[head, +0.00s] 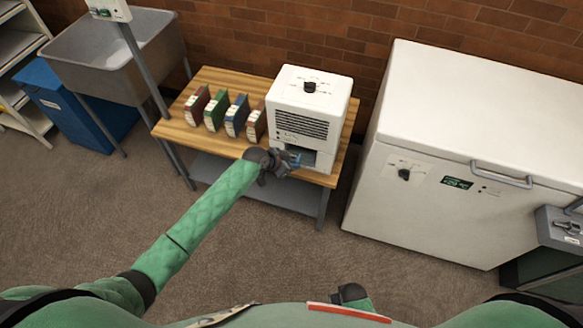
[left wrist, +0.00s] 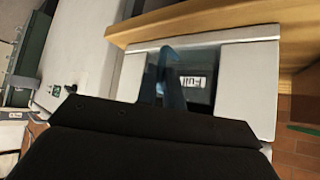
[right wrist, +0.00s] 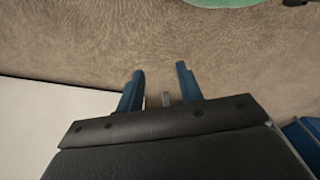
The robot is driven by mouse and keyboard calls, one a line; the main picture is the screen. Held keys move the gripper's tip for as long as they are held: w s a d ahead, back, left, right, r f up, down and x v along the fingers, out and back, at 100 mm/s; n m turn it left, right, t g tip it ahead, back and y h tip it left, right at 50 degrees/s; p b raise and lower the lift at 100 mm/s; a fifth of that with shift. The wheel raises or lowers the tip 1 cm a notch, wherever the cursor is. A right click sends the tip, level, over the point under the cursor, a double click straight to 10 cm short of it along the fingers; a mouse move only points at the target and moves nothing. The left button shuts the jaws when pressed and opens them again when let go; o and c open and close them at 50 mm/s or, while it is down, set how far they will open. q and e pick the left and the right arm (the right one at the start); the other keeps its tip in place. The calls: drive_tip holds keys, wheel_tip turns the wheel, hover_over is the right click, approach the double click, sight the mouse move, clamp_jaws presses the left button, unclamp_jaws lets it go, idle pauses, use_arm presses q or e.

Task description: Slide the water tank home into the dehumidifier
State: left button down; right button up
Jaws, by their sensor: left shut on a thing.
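The white dehumidifier (head: 308,108) stands upright on a wooden table, with a dark knob on top, a front grille and a low front opening. My left gripper (head: 289,162) is at that opening, shut on the water tank. In the left wrist view the tank (left wrist: 207,66) shows as a dark, bluish see-through box in the opening, between the white side panels. The blue fingers cover part of it, and how deep it sits is hard to tell. My right gripper (right wrist: 160,72) is open and empty, with carpet beyond its fingers.
Several box files (head: 215,110) in red, green, blue and brown stand left of the dehumidifier on the wooden table (head: 180,130). A white chest freezer (head: 440,200) stands to the right. A grey sink (head: 115,55) and blue bin (head: 70,105) are at the left. Carpet in front is clear.

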use_arm(q)
drive_tip(key=shift+w+d+f+b, duration=0.15)
drive_tip(key=shift+w+f+b, duration=0.15)
drive_tip(key=shift+w, duration=0.05)
drive_tip(key=c, duration=1.5)
unclamp_jaws()
drive_tip(key=shift+o, duration=0.2)
use_arm(e)
drive_tip(key=shift+w+a+r, duration=0.2)
drive_tip(key=shift+r, duration=0.45)
drive_tip(key=shift+w+a+r, duration=0.15)
drive_tip(key=shift+w+r, duration=0.05)
drive_tip(key=shift+r, duration=0.4)
drive_tip(key=shift+f, duration=0.1)
